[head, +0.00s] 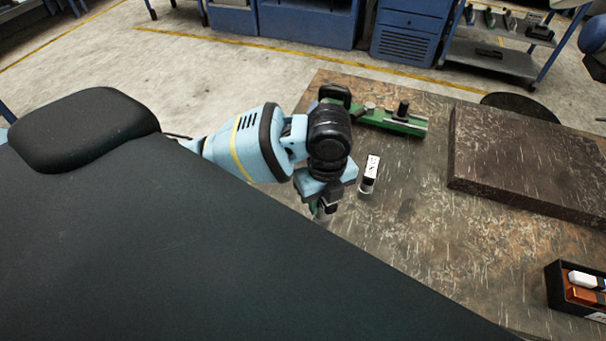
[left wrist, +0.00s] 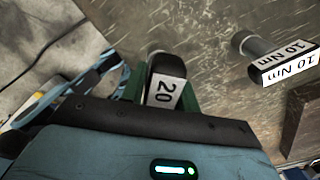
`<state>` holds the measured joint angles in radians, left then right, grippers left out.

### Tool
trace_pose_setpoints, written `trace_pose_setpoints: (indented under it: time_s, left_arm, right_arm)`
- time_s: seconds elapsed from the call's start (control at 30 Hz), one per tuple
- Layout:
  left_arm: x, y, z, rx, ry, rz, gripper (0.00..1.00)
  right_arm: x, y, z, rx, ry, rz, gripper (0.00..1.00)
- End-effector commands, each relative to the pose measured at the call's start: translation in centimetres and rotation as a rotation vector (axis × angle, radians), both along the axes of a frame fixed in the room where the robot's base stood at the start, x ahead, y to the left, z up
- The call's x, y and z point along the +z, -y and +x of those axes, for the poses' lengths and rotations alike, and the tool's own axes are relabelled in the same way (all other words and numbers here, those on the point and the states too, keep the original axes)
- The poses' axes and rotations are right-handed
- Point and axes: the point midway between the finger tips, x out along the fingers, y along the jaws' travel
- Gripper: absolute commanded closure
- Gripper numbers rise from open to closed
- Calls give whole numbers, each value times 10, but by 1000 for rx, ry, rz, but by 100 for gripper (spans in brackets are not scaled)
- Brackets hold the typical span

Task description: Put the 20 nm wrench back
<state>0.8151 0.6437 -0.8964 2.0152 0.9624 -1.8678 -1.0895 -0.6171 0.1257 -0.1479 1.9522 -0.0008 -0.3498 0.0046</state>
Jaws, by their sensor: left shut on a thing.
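My left gripper (head: 322,208) is over the near-left part of the wooden bench and points down. In the left wrist view its green fingers (left wrist: 165,90) are shut on the 20 nm wrench (left wrist: 163,88), a black-ended tool with a white label reading "20". In the head view the gripper mostly hides this wrench. My right gripper is not in view.
A green metal fixture with black knobs (head: 405,124) is behind the gripper. A thick dark slab (head: 530,160) covers the bench's right side. A black box (head: 556,286) with coloured items is at bottom right. The bench middle (head: 440,240) is clear.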

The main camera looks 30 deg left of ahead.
Motion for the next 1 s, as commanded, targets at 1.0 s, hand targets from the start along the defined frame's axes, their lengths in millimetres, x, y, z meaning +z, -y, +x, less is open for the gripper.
trace_pose_setpoints:
  time_s: [1.0]
  left_arm:
    - [-13, -104, 111, -1, 2, 0, 100]
  right_arm:
    - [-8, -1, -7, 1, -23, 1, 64]
